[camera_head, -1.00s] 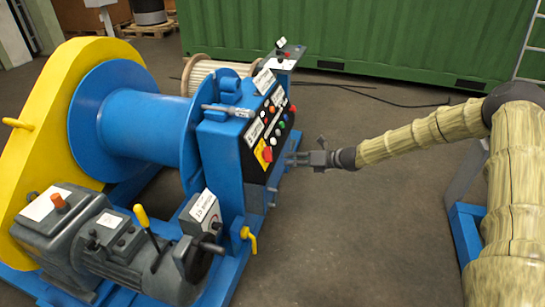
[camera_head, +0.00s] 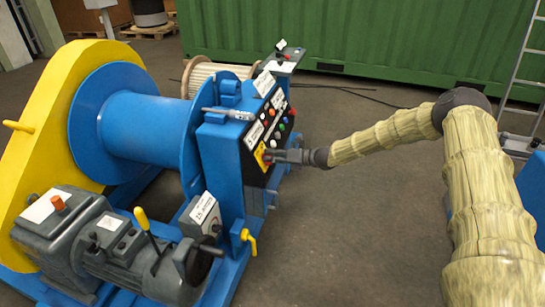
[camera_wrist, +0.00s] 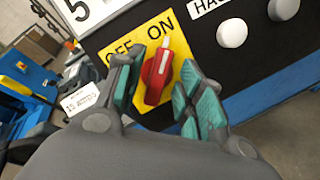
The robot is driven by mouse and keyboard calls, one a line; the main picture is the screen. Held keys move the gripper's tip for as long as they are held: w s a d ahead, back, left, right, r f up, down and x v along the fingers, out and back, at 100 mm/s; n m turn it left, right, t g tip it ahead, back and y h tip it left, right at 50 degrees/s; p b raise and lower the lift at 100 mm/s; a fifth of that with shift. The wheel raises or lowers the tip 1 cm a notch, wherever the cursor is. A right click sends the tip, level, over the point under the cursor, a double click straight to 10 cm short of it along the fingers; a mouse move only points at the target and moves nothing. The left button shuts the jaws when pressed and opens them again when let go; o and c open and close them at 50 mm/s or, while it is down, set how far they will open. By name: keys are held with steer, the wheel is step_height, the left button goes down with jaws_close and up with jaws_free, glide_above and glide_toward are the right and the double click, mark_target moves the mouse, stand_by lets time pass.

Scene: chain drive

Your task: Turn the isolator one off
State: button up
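The isolator is a red rotary knob (camera_wrist: 155,82) on a yellow plate (camera_wrist: 112,50) marked OFF and ON, in the wrist view. Its white pointer tip points up, by the ON word. My gripper (camera_wrist: 160,78) has its two teal-padded fingers on either side of the knob, with gaps showing, so it is open around it. In the head view the yellow plate (camera_head: 259,156) is on the black control panel, and my gripper (camera_head: 275,156) is right at it; the knob is mostly hidden there.
The black panel (camera_head: 268,140) carries several coloured buttons. The blue winch drum (camera_head: 140,130) and grey motor (camera_head: 130,260) are left. A yellow-handled valve (camera_head: 249,240) is below.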

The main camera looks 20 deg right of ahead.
steer(key=shift+w+a, duration=0.15)
jaws_close()
